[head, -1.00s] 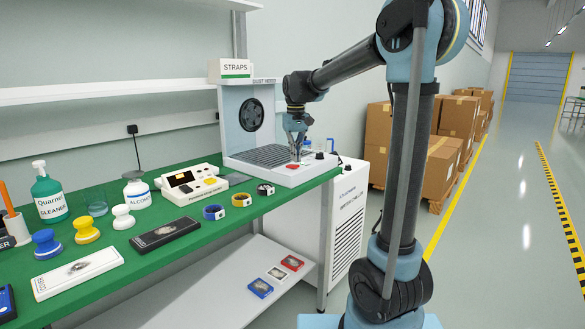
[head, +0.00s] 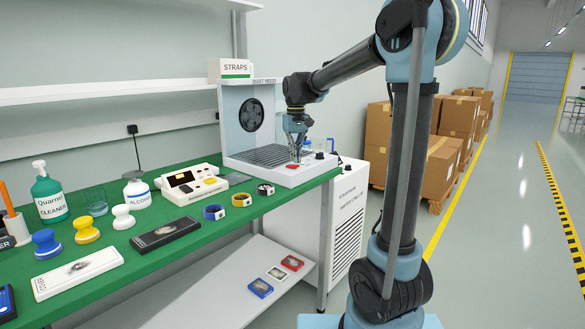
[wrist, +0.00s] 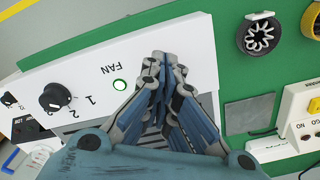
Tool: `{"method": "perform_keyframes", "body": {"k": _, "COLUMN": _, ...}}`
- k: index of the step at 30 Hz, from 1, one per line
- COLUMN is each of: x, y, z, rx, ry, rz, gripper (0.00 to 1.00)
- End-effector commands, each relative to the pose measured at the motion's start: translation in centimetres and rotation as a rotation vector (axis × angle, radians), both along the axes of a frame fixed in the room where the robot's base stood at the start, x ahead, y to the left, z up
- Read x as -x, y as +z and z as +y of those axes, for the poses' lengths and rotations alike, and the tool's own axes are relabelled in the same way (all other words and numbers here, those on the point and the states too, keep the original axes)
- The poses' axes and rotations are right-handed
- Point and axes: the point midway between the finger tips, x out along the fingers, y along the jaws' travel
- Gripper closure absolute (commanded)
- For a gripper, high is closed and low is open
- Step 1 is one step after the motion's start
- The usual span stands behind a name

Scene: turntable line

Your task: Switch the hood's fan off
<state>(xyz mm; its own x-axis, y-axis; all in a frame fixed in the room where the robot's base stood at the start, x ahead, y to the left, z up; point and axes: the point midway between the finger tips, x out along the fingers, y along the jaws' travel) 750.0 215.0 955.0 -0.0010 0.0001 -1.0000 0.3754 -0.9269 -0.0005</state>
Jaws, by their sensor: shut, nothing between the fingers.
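The dust hood (head: 233,120) stands at the far end of the green bench, with a round black fan behind its grille. A red part (head: 292,166) shows on the panel below my gripper in the head view; my fingers hide that spot in the wrist view. My gripper (head: 297,158) is shut and empty, pointing down at the panel. I cannot tell whether its tips touch it.
A second small knob (wrist: 8,99) sits beyond the black one. A white device with a display (head: 190,184) and several strap rolls (head: 214,212) lie on the bench near the hood. A shelf (head: 110,92) runs above.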

Motion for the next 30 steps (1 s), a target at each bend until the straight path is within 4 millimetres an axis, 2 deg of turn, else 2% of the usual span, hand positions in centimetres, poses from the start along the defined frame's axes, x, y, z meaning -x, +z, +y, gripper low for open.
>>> {"method": "perform_keyframes", "body": {"k": 30, "x": 0.0, "y": -1.2, "z": 0.0, "rx": 0.0, "ry": 0.0, "rz": 0.0, "gripper": 1.0}}
